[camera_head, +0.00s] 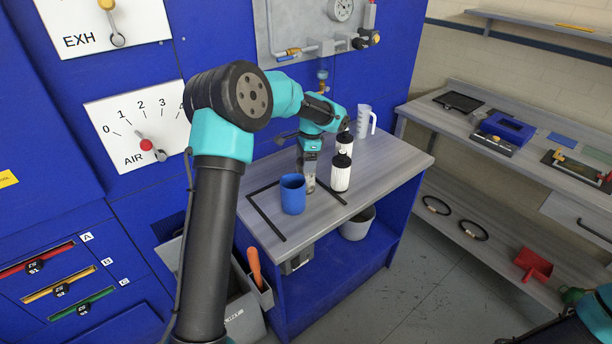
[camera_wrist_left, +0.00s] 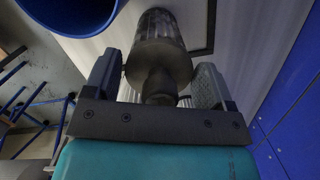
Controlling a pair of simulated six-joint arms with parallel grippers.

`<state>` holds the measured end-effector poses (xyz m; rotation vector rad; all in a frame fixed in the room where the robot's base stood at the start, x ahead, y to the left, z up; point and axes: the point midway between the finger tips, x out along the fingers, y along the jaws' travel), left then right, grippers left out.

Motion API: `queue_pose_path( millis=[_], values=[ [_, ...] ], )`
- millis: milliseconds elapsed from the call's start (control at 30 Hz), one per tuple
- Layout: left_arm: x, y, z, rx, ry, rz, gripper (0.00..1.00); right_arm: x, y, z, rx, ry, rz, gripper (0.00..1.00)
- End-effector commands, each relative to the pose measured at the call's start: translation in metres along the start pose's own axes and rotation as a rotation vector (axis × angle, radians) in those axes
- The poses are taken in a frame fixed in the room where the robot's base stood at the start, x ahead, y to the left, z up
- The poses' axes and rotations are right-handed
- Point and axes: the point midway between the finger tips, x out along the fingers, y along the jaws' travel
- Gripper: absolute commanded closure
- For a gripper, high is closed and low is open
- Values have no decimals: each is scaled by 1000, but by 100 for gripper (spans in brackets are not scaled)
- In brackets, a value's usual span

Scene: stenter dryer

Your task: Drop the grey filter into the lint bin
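The grey filter (camera_wrist_left: 160,50) is a cylinder with a narrower neck, seen between my left gripper's fingers in the wrist view. In the head view it (camera_head: 309,182) stands on the bench top, partly hidden by the gripper. My left gripper (camera_wrist_left: 155,88) is open around the neck, with a gap on each side; in the head view it (camera_head: 310,162) is low over the bench. A grey bin with lettering (camera_head: 243,320) stands at the bench's left foot; I cannot read it clearly enough to confirm the lint bin. My right gripper is not clearly visible.
A blue cup (camera_head: 292,196) stands just left of the filter. White pleated filters with black caps (camera_head: 340,178) stand close at right, with a clear jug (camera_head: 364,120) behind. A grey bucket (camera_head: 358,226) sits on the lower shelf. An orange-handled tool (camera_head: 255,268) hangs in a side holder.

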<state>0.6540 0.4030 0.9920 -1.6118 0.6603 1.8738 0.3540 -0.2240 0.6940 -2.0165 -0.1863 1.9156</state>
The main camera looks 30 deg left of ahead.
Motion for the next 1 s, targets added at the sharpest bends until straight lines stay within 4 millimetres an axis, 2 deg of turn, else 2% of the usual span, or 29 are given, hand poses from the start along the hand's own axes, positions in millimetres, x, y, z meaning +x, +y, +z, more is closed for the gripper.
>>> queue_pose_path(
  millis=[33,500,767,867,1000],
  values=[
    [0,0,0,0,0,0,28,0,0,0,0,0,0,7],
    [0,0,0,0,0,0,70,0,0,0,0,0,0,7],
    [-2,0,0,0,1,-1,70,0,0,0,0,0,0,7],
    [-9,0,1,-1,2,-2,70,0,0,0,0,0,0,7],
    [-27,0,4,-1,3,-4,70,0,0,0,0,0,0,7]
  ],
)
